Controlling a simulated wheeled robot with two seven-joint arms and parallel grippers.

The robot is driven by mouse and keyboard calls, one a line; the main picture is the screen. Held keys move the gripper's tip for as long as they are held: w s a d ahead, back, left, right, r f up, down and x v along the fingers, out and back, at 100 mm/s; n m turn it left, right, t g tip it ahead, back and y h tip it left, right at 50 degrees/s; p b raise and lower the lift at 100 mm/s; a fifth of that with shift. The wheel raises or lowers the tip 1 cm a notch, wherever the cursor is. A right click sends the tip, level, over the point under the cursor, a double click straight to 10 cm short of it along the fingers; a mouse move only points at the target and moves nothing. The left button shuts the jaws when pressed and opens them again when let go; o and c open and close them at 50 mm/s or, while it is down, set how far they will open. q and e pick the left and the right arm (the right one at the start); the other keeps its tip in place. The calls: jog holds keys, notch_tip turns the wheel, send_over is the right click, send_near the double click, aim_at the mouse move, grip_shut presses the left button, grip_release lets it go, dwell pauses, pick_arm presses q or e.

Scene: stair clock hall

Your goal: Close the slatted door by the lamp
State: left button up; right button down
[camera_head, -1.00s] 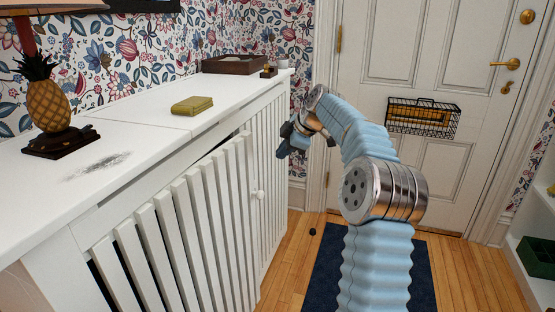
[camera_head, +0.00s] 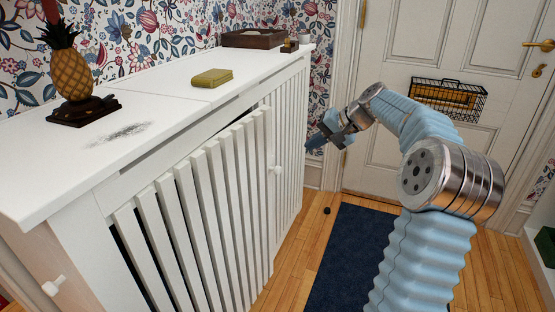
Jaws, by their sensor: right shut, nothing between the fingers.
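The white slatted door (camera_head: 208,188) by the lamp is in the near part of the long white cabinet front. It stands slightly ajar, with a dark gap along its top that widens toward its right edge. A white knob (camera_head: 277,170) shows at that right edge. The pineapple lamp (camera_head: 72,75) stands on the cabinet top above the door's left part; its upper part is cut off. My left gripper is out of view.
A dark blue mat (camera_head: 350,255) lies on the wood floor before a white door with a wire basket (camera_head: 447,97). Another white knob (camera_head: 53,287) shows at lower left.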

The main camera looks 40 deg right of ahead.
jog(key=m, duration=0.3)
pick_arm(q)
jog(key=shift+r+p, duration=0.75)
jog(key=shift+p, duration=0.05)
pick_arm(e)
send_near(268, 162)
jog(key=shift+x, duration=3)
jog(key=shift+f, duration=0.15)
